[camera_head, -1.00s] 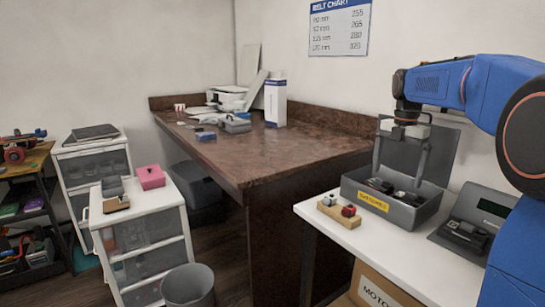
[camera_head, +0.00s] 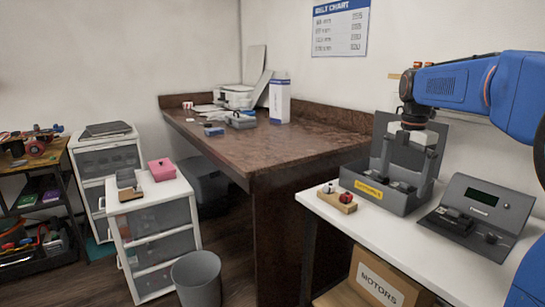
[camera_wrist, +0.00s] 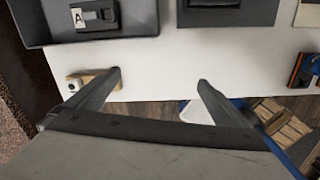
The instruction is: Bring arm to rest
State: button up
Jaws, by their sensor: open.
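My blue arm reaches in from the right in the head view. My gripper (camera_head: 407,160) points down over the grey open-lidded box with a yellow label (camera_head: 385,194), in front of its raised lid. In the wrist view my gripper (camera_wrist: 158,80) has its two fingers wide apart with nothing between them. White table top (camera_wrist: 175,55) shows beyond and between the fingers. A black part marked A (camera_wrist: 97,16) lies in the grey box at the top left of the wrist view.
A wooden block with red and white parts (camera_head: 337,200) sits left of the box. A grey device with a display (camera_head: 479,213) stands to its right. A cardboard box labelled MOTORS (camera_head: 380,288) is below the white table (camera_head: 440,258). A brown workbench (camera_head: 270,160) stands further left.

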jog(key=s+a+f+m+t, duration=0.1)
jog(key=s+a+f+m, duration=0.15)
jog(key=s+m, duration=0.5)
jog(key=s+a+f+m+t, duration=0.15)
jog(key=s+a+m, duration=0.25)
jog(key=s, duration=0.6)
jog(key=s+a+f+m+t, duration=0.2)
jog(key=s+f+m, duration=0.9)
jog(key=s, duration=0.3)
jog(key=shift+s+f, duration=0.2)
jog(key=shift+f, duration=0.4)
jog(key=shift+c, duration=0.3)
